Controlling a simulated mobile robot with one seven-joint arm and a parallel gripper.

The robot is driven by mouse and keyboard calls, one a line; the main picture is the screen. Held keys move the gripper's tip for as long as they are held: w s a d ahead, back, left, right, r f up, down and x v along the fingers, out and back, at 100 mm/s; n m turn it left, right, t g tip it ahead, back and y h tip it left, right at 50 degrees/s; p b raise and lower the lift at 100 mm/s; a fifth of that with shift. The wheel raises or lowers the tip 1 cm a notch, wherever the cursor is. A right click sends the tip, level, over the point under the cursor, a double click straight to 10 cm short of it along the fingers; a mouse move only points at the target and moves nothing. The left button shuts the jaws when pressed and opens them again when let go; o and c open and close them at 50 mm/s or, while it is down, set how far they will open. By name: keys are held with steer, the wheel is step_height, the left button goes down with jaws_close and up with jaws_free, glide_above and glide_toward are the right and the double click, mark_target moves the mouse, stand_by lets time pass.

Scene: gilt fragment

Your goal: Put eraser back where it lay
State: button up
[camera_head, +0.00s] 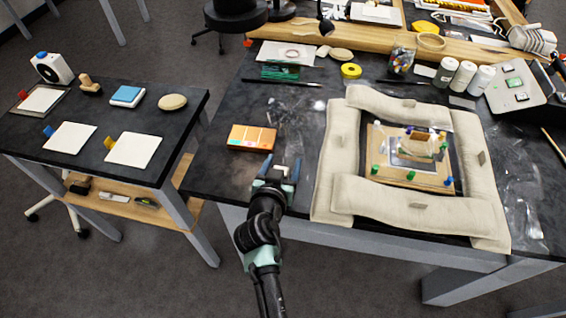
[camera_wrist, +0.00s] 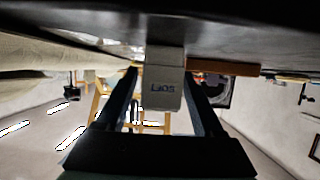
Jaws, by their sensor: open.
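The eraser is a white block with dark lettering on its face, seen between my fingers in the wrist view (camera_wrist: 164,75). In that upside-down view its end meets the dark table surface. In the head view only a small pale part of the eraser (camera_head: 281,172) shows between the jaws. My gripper (camera_head: 282,165) is open at the front edge of the large dark table (camera_head: 222,178). Its fingers (camera_wrist: 162,82) stand on both sides of the eraser, with a visible gap at least on the right. Whether the eraser rests fully on the table cannot be told.
An orange box (camera_head: 252,138) lies just behind my gripper. To the right, beige padded cushions (camera_head: 336,150) frame a board with coloured pegs (camera_head: 410,178). Green items (camera_head: 280,71) and a yellow tape roll (camera_head: 351,71) lie farther back. A smaller table (camera_head: 85,112) with white cards stands left.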

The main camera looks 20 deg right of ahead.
steer(key=shift+r, duration=0.15)
steer(key=v, duration=1.2)
steer(key=w+a+r+n+t+y, duration=0.1)
steer(key=w+a+r+t, duration=0.15)
steer(key=r, duration=0.85)
steer(key=w+a+r+t+y, duration=0.1)
steer(key=w+r+t, duration=0.15)
steer(key=r, duration=0.85)
steer(key=w+a+r+n+t+y, duration=0.1)
steer(key=w+a+r+t, duration=0.15)
steer(key=r, duration=0.85)
steer(key=s+a+r+n+t+y, duration=0.2)
steer(key=s+r+t, duration=0.2)
steer(key=r, duration=0.7)
steer(key=s+a+r+n+t+y, duration=0.2)
steer(key=s+r+t, duration=0.2)
steer(key=s+r, duration=0.5)
step_height(320, 180, up, 3)
steer(key=shift+a+r+n+t+y, duration=0.1)
steer(key=shift+a+n+t+y, duration=0.2)
steer(key=shift+a+n+t, duration=0.1)
